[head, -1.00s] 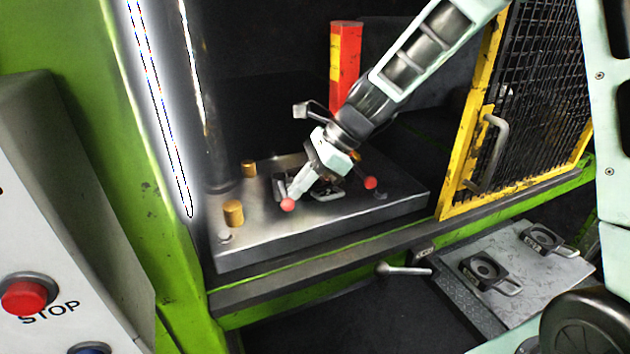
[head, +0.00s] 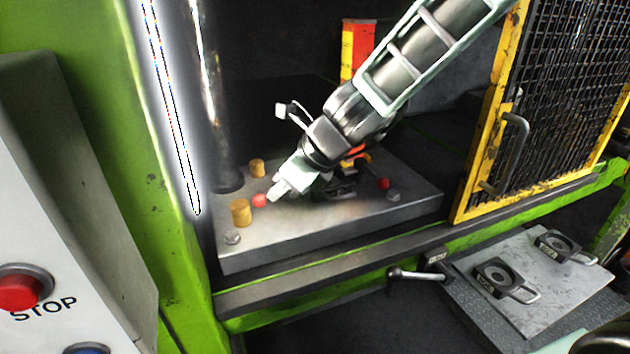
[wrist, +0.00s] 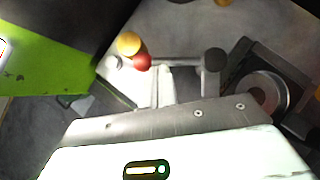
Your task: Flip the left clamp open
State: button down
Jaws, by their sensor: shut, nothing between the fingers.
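The left clamp's red ball knob (head: 259,200) is at the left of the steel press plate (head: 310,226), beside the front brass pin (head: 240,212). In the wrist view the red knob (wrist: 141,62) partly overlaps a brass pin (wrist: 130,44). My gripper (head: 276,193) is shut and empty, low over the plate just right of the knob. In the wrist view the fingertips (wrist: 180,72) are close to the knob; I cannot tell if they touch it. My gripper and wrist hide much of the clamp's base. The right clamp's red knob (head: 383,184) is on the plate's right.
A round die (wrist: 268,95) lies right of my fingers in the wrist view. A second brass pin (head: 258,168) stands at the back left. The yellow mesh door (head: 489,150) is right of the plate. A side tray (head: 530,310) holds two handled dies.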

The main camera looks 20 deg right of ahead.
jog(key=shift+a+f, duration=0.1)
jog(key=shift+a, duration=0.4)
jog(key=shift+s+a, duration=0.1)
jog(key=shift+a, duration=0.1)
dwell(0.3)
